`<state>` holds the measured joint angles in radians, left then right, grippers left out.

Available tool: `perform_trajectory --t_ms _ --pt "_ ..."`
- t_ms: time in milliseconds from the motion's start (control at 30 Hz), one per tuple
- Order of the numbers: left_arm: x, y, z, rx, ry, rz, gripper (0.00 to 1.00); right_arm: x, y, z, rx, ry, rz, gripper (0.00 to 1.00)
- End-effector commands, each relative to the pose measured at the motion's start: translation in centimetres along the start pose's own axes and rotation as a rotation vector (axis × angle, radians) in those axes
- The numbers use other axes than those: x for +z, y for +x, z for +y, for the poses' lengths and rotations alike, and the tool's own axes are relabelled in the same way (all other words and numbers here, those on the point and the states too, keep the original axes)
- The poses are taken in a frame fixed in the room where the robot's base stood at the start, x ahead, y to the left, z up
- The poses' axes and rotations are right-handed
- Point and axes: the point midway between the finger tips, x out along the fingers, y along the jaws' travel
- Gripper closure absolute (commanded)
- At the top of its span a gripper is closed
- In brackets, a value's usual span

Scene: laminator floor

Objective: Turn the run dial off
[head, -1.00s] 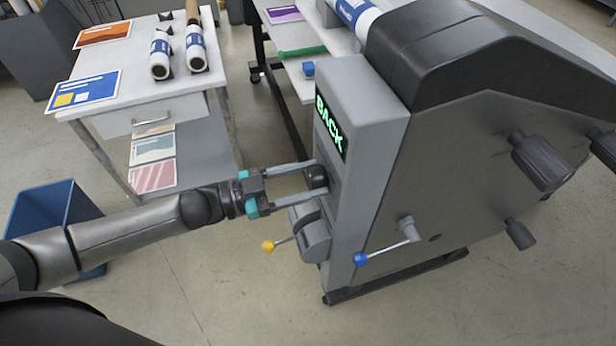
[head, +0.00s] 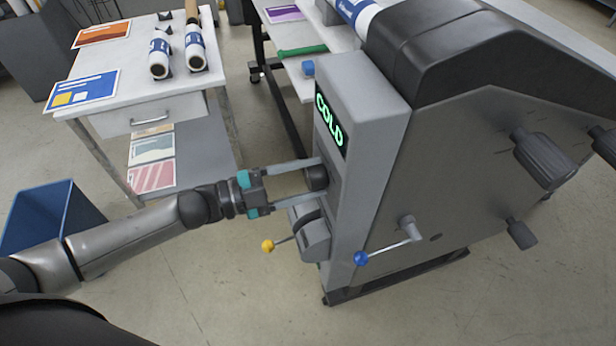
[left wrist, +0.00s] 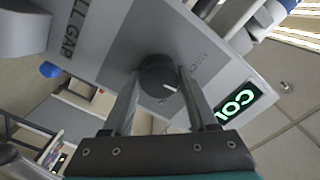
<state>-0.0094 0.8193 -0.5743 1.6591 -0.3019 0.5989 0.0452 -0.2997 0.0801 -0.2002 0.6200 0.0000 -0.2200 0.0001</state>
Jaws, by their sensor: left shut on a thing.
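The run dial (head: 316,178) is a dark round knob on the grey control panel (head: 368,112) of the laminator. It also shows in the left wrist view (left wrist: 158,76), with a white pointer mark on its face. My left gripper (head: 308,178) reaches it from the left, with one finger on each side, shut on the dial. In the left wrist view the fingers (left wrist: 158,90) flank the knob. The display (head: 330,124) above the dial reads "COLD" in green. My right gripper does not show.
Below the dial are a lever with a yellow ball (head: 268,246) and a crank with a blue ball (head: 361,258). A white table (head: 135,50) with rolls and printed sheets stands at the left. A blue bin (head: 50,215) stands on the floor near my left arm.

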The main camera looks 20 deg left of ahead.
Motion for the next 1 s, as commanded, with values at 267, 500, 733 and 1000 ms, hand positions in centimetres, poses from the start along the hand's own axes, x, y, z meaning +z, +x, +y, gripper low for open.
perform_trajectory --t_ms 267,500,733,1000 --pt "0.04 -0.01 0.10 0.001 0.092 -0.001 0.97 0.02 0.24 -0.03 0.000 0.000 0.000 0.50" --pt "0.03 -0.01 0.09 0.001 0.113 -0.001 0.97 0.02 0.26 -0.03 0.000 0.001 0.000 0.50" --pt "0.02 -0.01 0.09 0.001 0.111 -0.001 0.97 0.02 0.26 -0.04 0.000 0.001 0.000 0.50" --pt "0.02 -0.01 0.07 0.001 0.111 0.000 0.15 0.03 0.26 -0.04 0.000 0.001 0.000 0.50"
